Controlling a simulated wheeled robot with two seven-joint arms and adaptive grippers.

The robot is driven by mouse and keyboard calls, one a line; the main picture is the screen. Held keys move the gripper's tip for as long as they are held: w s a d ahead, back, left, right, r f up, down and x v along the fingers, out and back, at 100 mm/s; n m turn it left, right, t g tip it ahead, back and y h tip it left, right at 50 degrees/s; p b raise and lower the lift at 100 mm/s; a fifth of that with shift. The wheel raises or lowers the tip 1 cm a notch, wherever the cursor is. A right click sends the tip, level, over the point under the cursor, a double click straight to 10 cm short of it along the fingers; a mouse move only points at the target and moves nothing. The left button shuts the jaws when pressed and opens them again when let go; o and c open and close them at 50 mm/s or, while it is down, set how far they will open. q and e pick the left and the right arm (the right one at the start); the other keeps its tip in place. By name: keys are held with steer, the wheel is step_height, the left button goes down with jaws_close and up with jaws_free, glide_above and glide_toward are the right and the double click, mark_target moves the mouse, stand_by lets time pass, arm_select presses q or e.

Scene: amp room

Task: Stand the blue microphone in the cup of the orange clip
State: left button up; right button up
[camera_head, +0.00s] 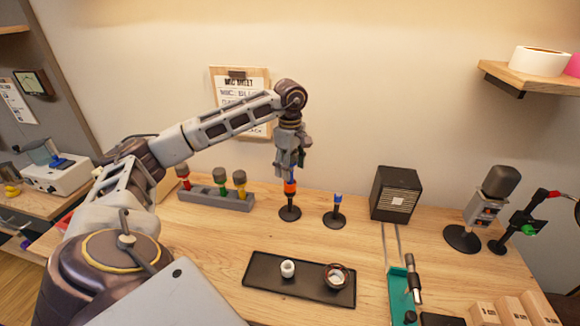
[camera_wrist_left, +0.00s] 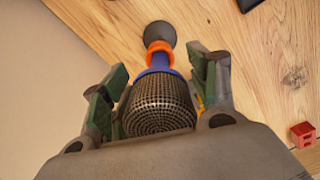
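The blue microphone (camera_wrist_left: 160,103) has a dark mesh head and a blue body. In the left wrist view it lies between my fingers, head toward the camera, its far end at the ring of the orange clip (camera_wrist_left: 159,50). In the head view the orange clip (camera_head: 290,187) stands upright on a round dark base, directly below my left gripper (camera_head: 291,168). The microphone looks upright in the cup; how deep it sits is hidden. My left gripper's fingers (camera_wrist_left: 158,75) are spread on both sides of the microphone, with small gaps showing. My right gripper is not in view.
A blue-topped clip stand (camera_head: 337,205) is just right. A grey rack (camera_head: 215,197) holds several coloured microphones at left. A black speaker (camera_head: 395,193) and a large microphone (camera_head: 490,200) stand at right.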

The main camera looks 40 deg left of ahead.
arm_select(q)
steer(key=shift+r, duration=0.1)
stand_by(0.3)
steer(key=shift+r, duration=5.75)
steer(key=shift+r, duration=0.15)
